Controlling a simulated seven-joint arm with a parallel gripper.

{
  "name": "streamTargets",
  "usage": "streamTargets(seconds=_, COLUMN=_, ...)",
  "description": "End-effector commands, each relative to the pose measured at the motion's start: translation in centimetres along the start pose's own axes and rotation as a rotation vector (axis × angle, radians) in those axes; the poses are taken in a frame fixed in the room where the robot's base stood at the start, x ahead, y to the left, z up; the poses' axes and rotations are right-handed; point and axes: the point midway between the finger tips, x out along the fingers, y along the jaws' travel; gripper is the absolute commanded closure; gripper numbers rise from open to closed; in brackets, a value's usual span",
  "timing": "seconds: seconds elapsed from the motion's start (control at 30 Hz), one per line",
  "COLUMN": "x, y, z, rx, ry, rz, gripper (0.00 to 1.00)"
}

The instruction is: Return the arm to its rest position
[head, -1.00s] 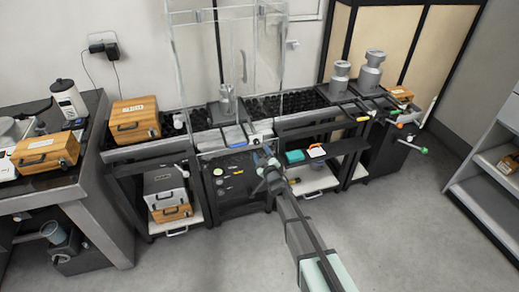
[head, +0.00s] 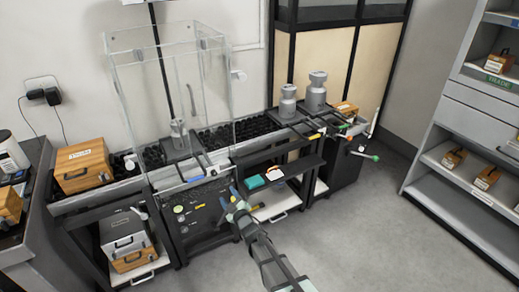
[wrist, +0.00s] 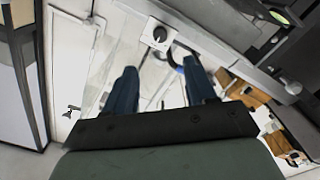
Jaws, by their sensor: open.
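My gripper (head: 233,203) is in front of the weighing bench in the head view, with my arm reaching up from the bottom edge. Its two blue fingers stand apart in the wrist view (wrist: 163,88), with nothing held between them. The gripper is in front of the bench's dark lower panel (head: 200,217), and I cannot tell the exact gap. A metal weight (head: 180,135) stands inside the clear glass enclosure (head: 130,75), behind and above the gripper.
Two large metal weights (head: 316,92) stand on the bench's right part. A wooden case (head: 84,165) sits at its left end. A teal box (head: 255,182) lies on a lower shelf. Grey shelving (head: 455,160) stands at the right. The floor (head: 365,220) between is clear.

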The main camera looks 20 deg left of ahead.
Motion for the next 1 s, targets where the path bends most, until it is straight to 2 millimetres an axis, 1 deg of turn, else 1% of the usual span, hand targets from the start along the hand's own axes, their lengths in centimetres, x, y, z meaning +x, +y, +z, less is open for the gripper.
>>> streamTargets(seconds=0.13, x=0.0, y=0.0, z=0.1, rx=0.023, ry=-0.004, rz=-0.001, gripper=0.44)
streamTargets(seconds=0.27, x=-0.1, y=-0.6, z=1.6, rx=0.059, ry=-0.083, rz=-0.028, gripper=0.44)
streamTargets(seconds=0.37, x=-0.4, y=-1.4, z=3.8, rx=0.101, ry=-0.195, rz=-0.060, gripper=0.44)
streamTargets(seconds=0.43, x=-1.0, y=-2.1, z=5.7, rx=0.141, ry=-0.297, rz=-0.084, gripper=0.44)
streamTargets(seconds=0.57, x=-3.1, y=-3.5, z=9.0, rx=0.220, ry=-0.503, rz=-0.130, gripper=0.44)
streamTargets(seconds=0.67, x=-5.7, y=-4.6, z=11.1, rx=0.282, ry=-0.667, rz=-0.164, gripper=0.44)
streamTargets(seconds=0.77, x=-9.0, y=-5.7, z=12.8, rx=0.343, ry=-0.832, rz=-0.198, gripper=0.44)
streamTargets(seconds=0.87, x=-13.4, y=-7.4, z=14.3, rx=0.401, ry=-1.007, rz=-0.238, gripper=0.44)
streamTargets(seconds=0.9, x=-15.4, y=-8.1, z=14.9, rx=0.423, ry=-1.078, rz=-0.256, gripper=0.44)
streamTargets(seconds=0.97, x=-18.8, y=-9.2, z=15.7, rx=0.457, ry=-1.191, rz=-0.281, gripper=0.44)
streamTargets(seconds=1.0, x=-21.2, y=-9.7, z=16.4, rx=0.479, ry=-1.267, rz=-0.297, gripper=0.44)
